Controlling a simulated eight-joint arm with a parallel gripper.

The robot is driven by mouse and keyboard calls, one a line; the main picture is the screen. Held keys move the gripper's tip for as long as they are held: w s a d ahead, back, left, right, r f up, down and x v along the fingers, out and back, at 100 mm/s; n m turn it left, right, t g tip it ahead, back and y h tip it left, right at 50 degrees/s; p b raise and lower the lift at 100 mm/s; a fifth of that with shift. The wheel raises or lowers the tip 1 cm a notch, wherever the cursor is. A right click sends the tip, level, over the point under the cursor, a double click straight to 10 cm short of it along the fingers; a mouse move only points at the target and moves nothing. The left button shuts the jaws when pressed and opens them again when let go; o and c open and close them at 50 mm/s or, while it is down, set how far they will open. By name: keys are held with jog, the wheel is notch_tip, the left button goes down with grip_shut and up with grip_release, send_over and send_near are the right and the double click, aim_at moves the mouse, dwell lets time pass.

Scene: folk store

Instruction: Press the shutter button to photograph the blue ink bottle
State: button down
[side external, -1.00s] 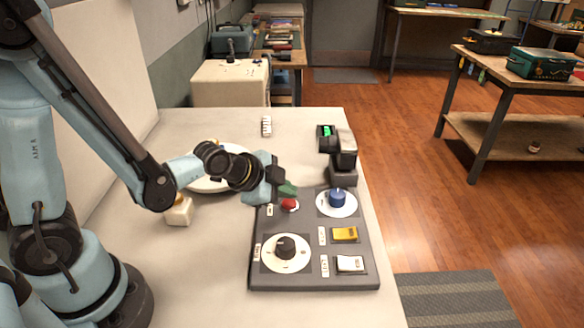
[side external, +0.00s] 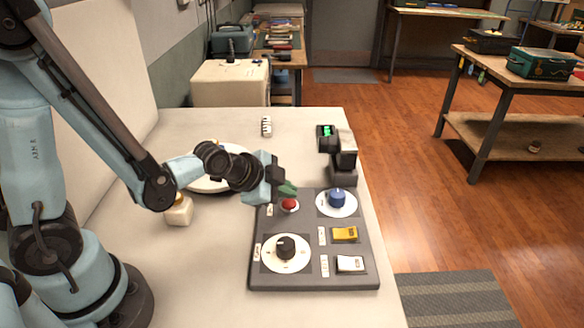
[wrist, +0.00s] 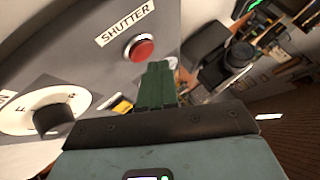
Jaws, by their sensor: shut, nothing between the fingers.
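The red shutter button (side external: 289,205) sits in a pale ring at the far left of the dark control panel (side external: 300,275). In the wrist view the button (wrist: 139,47) stands beside its SHUTTER label (wrist: 124,23). My gripper (side external: 288,189) is shut and empty, its green fingertips close to the button, on its far side. In the wrist view the shut fingers (wrist: 157,80) appear just below the button, apart from it in the picture. A dark camera (side external: 342,155) with a green screen stands behind the panel. I cannot make out a blue ink bottle.
The panel also has a blue knob (side external: 337,197), a black dial (side external: 286,246), a yellow switch (side external: 344,234) and a white switch (side external: 350,264). A white round plate (side external: 205,183) lies behind my wrist. A cream bottle (side external: 179,212) stands left.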

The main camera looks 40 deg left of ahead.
aim_at(286, 205)
jog(key=shift+r, duration=0.15)
jog(key=shift+r, duration=2.4)
jog(key=s+a+r+n+g+y, duration=0.1)
jog(key=s+a+r+n, duration=0.3)
jog(key=s+n, duration=0.5)
jog(key=shift+s+r+n+g, duration=0.2)
jog(key=shift+n+g, duration=0.3)
jog(key=shift+n, duration=0.4)
jog(key=shift+w, duration=0.15)
